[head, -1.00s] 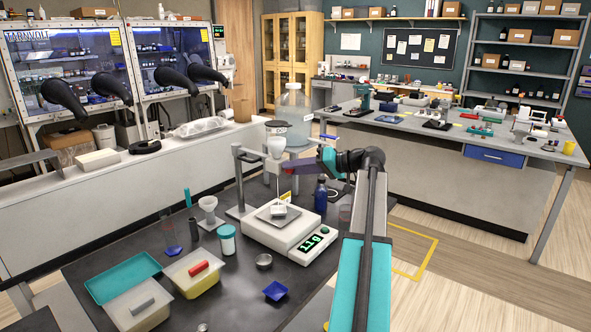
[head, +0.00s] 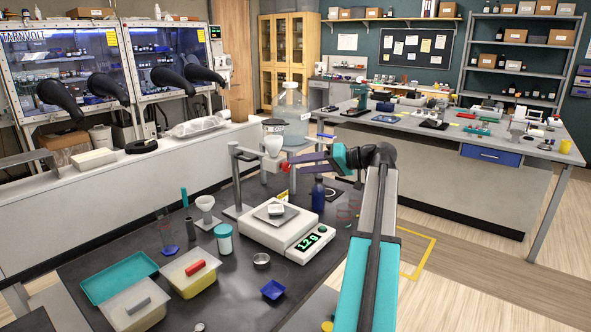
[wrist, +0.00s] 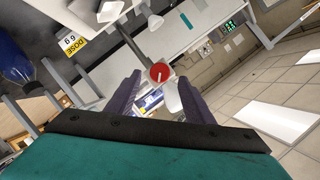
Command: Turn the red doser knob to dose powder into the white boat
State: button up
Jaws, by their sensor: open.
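The red doser knob (head: 285,167) is on the side of the doser (head: 273,146), a white funnel-like vessel held on a stand above the balance (head: 283,232). The white boat (head: 276,209) sits on the balance pan, and the display reads about 1.2 g. My gripper (head: 297,167) is open, its purple fingers pointing left at the knob. In the wrist view the round red knob (wrist: 159,73) shows between the tips of my open gripper (wrist: 160,82). Whether the fingers touch it, I cannot tell.
A yellow sign (wrist: 73,43) in the wrist view reads "DOSE 6 g". A blue bottle (head: 318,194) stands close below my gripper.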

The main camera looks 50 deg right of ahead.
jog(key=b+v, duration=0.1)
jog(key=v, duration=0.9)
jog(key=shift+b, duration=0.35)
